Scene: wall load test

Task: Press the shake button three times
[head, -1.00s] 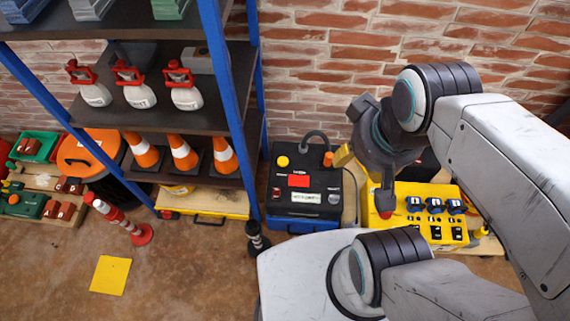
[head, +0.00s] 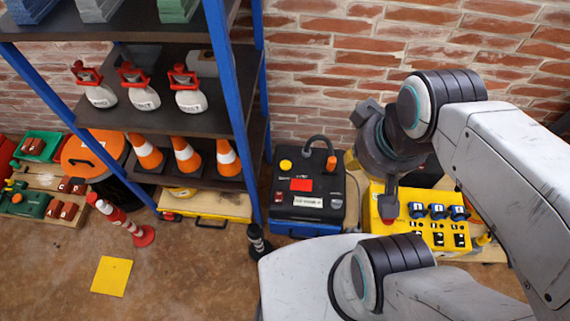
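My gripper (head: 389,208) points down at the left part of this box. Whether the fingers are open or shut cannot be made out. I cannot read any label marking the shake button.
A black case (head: 318,184) with yellow and orange knobs stands left of the yellow box. A blue-framed shelf (head: 228,108) holds white bottles and orange cones.

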